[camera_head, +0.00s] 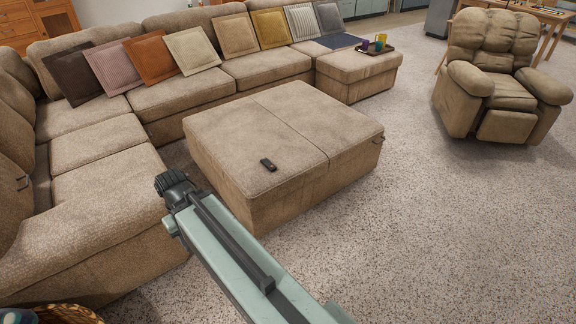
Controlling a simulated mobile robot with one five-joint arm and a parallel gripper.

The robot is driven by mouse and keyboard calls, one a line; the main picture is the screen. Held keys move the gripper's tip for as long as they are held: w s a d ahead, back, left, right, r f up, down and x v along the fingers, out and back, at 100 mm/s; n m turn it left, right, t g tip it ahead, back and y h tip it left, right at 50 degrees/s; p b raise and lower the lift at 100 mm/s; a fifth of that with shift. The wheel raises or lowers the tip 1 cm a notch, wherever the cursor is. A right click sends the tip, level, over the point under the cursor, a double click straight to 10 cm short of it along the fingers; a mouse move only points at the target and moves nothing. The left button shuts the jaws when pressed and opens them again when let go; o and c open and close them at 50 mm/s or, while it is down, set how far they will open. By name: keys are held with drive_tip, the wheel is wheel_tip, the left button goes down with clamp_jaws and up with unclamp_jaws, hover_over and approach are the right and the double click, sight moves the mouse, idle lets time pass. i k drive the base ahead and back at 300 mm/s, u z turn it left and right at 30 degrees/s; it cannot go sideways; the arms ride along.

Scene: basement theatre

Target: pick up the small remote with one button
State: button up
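A small dark remote (268,164) lies flat on top of the beige square ottoman (240,135), near its front left part. A lighter spot shows on it, but its buttons are too small to make out. My arm reaches in from the lower right. My gripper (172,184), at the dark end of the arm, is to the left of the ottoman in the picture and apart from the remote. Its fingers cannot be made out, and nothing is seen held there.
A beige sectional sofa (85,160) with several cushions runs along the left and back. A tray (374,50) with cups sits on its far right end. A recliner (500,85) stands at the right. The speckled carpet (450,230) is clear at right.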

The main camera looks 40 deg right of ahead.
sight(265, 161)
drive_tip(key=z, duration=0.1)
drive_tip(key=i, duration=1)
drive_tip(key=u, duration=0.05)
